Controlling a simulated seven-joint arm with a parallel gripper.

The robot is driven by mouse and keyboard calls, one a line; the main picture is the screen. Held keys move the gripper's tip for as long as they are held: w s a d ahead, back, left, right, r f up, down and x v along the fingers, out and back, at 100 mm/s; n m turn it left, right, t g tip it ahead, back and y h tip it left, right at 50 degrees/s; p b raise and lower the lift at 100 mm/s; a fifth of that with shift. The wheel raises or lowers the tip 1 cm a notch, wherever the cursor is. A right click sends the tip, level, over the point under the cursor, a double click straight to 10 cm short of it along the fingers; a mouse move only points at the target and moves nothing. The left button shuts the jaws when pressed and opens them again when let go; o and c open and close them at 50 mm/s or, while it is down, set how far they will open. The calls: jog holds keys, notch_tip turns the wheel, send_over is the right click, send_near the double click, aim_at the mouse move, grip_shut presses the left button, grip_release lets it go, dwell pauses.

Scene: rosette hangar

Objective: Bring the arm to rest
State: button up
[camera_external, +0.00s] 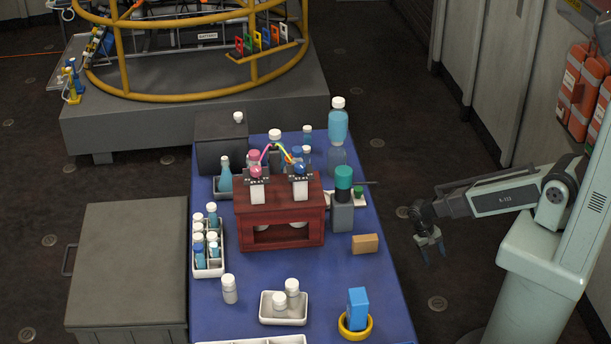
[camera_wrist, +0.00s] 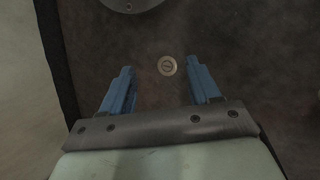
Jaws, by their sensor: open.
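My gripper (camera_external: 432,247) hangs pointing down beside the right edge of the blue table, over the dark floor. Its two blue fingers are spread apart with nothing between them. In the wrist view my gripper (camera_wrist: 160,88) is also open and empty, with only the brown floor and a small round metal disc (camera_wrist: 167,65) beyond it. My gripper touches nothing that I can see.
The blue table (camera_external: 390,290) holds a dark red wooden stand (camera_external: 282,211), bottles, a white vial rack (camera_external: 208,262), a tan block (camera_external: 365,244) and a blue block (camera_external: 357,308) at a yellow ring (camera_external: 356,333). A grey crate (camera_external: 130,260) stands left. Floor between table and arm is clear.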

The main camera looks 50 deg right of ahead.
jog(key=s+a+n, duration=0.2)
jog(key=s+n, duration=0.1)
jog(key=s, duration=0.6)
jog(key=s+a+n+g, duration=0.1)
jog(key=s+a+n, duration=0.2)
jog(key=s, duration=0.5)
jog(key=shift+s+a+r+y, duration=0.15)
jog(key=shift+s+r+y, duration=0.2)
jog(key=shift+s+y, duration=0.05)
